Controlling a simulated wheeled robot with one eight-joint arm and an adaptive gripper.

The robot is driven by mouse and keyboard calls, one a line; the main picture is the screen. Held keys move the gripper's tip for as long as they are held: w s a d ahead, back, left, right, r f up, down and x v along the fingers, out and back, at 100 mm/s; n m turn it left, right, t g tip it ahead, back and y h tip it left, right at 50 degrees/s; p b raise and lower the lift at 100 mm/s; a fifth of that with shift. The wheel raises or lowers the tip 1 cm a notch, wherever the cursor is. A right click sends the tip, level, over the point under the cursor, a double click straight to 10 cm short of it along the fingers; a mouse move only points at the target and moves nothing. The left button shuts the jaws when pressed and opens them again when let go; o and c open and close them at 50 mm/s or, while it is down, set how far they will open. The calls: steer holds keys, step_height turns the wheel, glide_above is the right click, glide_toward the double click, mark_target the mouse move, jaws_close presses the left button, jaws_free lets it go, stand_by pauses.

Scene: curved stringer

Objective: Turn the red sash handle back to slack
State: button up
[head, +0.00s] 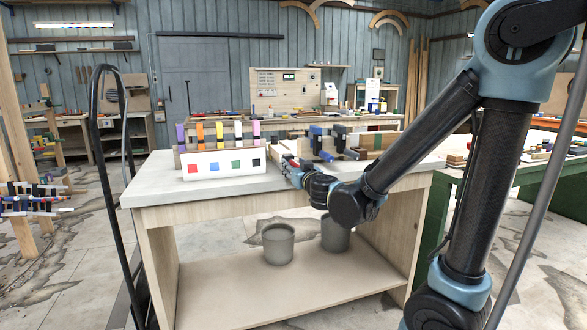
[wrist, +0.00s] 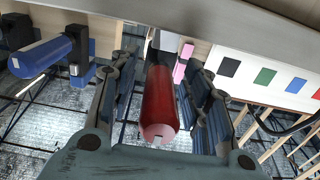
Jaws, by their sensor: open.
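The red sash handle (wrist: 158,105) is a red cylinder in the middle of the wrist view, pointing toward the camera. My gripper (wrist: 160,95) is open, with one finger on each side of the handle. I cannot tell whether either finger touches it. In the head view my gripper (head: 290,168) is at the front edge of the workbench, right of the white box; the red handle is hidden there behind my gripper and wrist.
A blue handle (wrist: 40,56) of another clamp is left of my gripper. A white box (head: 222,163) with coloured squares and upright coloured handles stands on the workbench (head: 160,186). Grey buckets (head: 278,246) stand on its lower shelf. A black hoop rail (head: 103,150) stands at the left.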

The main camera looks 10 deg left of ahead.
steer(key=shift+x, duration=0.85)
jaws_close()
